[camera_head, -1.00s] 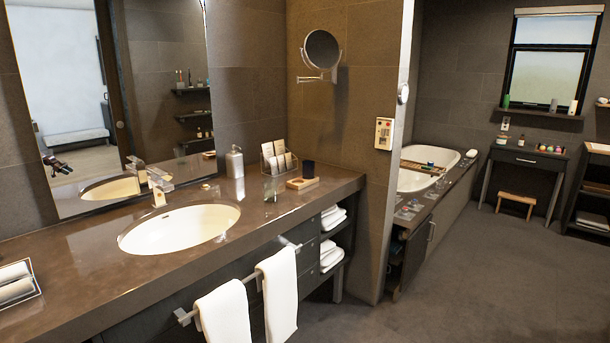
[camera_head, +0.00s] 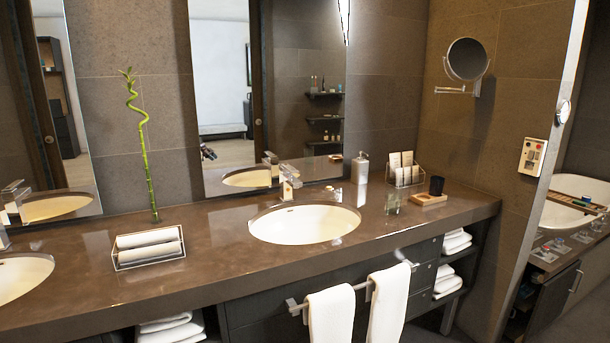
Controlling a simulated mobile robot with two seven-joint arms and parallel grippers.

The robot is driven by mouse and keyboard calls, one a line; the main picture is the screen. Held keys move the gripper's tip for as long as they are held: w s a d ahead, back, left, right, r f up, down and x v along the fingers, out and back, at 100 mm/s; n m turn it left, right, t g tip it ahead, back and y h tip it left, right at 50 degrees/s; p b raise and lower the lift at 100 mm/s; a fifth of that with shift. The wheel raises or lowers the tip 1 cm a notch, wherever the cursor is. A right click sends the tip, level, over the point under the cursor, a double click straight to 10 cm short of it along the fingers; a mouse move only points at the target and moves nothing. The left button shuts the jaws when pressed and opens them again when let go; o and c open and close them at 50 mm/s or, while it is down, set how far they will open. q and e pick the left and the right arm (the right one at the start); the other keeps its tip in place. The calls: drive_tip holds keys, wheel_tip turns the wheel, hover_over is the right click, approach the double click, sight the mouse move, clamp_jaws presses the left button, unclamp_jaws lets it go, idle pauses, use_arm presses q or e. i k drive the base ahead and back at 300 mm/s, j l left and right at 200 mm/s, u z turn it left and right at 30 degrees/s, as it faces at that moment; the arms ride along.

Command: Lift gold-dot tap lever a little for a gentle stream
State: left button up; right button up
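A chrome tap (camera_head: 289,181) with a flat, angular top stands behind the oval sink (camera_head: 304,225) in the middle of the counter. A second, similar tap (camera_head: 14,200) is at the left edge, behind another sink (camera_head: 22,275) that is cut off by the frame. I cannot make out a gold dot on either tap; they are too small in this view. No water stream is visible at the middle tap. Neither of my grippers is in view.
The brown counter (camera_head: 215,235) holds a towel tray (camera_head: 150,258), bamboo stalk (camera_head: 150,170), soap dispenser (camera_head: 360,168), glass (camera_head: 392,203), card rack (camera_head: 403,170) and dark cup (camera_head: 436,186). White towels (camera_head: 388,303) hang on a front rail (camera_head: 296,306). The counter around the middle sink is mostly clear.

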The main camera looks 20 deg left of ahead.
sight(291, 169)
drive_tip(key=i+l+u, duration=0.35)
drive_tip(key=i+l, duration=0.7)
drive_tip(key=i, duration=0.15)
